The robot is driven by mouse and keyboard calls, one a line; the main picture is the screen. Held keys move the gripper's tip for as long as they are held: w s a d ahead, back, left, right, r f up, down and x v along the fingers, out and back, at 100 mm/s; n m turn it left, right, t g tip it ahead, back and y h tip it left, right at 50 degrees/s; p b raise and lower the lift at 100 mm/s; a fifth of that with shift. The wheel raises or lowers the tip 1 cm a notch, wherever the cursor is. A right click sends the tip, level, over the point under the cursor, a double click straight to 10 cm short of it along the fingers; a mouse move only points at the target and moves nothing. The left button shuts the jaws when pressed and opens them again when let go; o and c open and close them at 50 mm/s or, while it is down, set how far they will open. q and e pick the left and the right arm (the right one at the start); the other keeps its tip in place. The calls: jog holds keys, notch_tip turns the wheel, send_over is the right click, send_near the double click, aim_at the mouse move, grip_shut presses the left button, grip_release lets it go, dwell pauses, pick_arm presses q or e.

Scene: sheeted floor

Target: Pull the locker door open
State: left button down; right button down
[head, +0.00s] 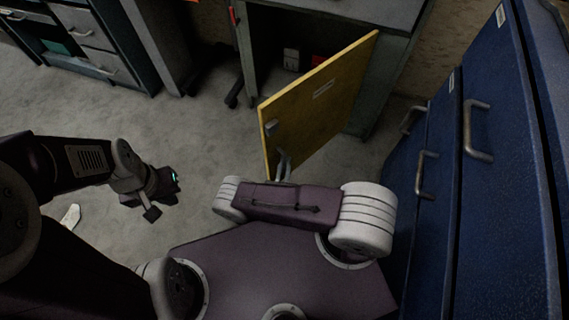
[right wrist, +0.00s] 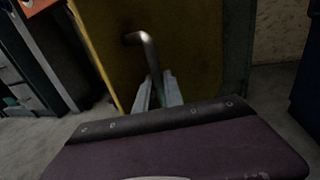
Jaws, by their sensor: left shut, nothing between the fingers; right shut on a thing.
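The yellow locker door (head: 325,100) stands swung out from the grey locker (head: 392,75), at an angle, and the dark inside shows to its left. A small label is on its face. My right gripper (head: 283,164) is at the door's lower near end, shut on the bent metal door handle. In the right wrist view the handle (right wrist: 147,48) rises from between the fingers (right wrist: 157,92) in front of the yellow panel. My left gripper (head: 163,187) is shut and empty over the floor, left of the door and apart from it.
Blue cabinets (head: 510,130) with metal handles stand close on the right. Grey drawers (head: 90,35) stand at the back left. Bare grey floor (head: 195,125) lies left of the door. A small white object (head: 70,215) lies on the floor near my left arm.

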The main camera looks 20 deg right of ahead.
pick_arm(q)
jog(key=shift+s+d, duration=0.15)
jog(key=shift+s, duration=0.3)
pick_arm(e)
jog(key=shift+s+d, duration=0.3)
jog(key=shift+s, duration=0.15)
jog(key=c, duration=1.5)
grip_release()
jog(key=shift+o, duration=0.2)
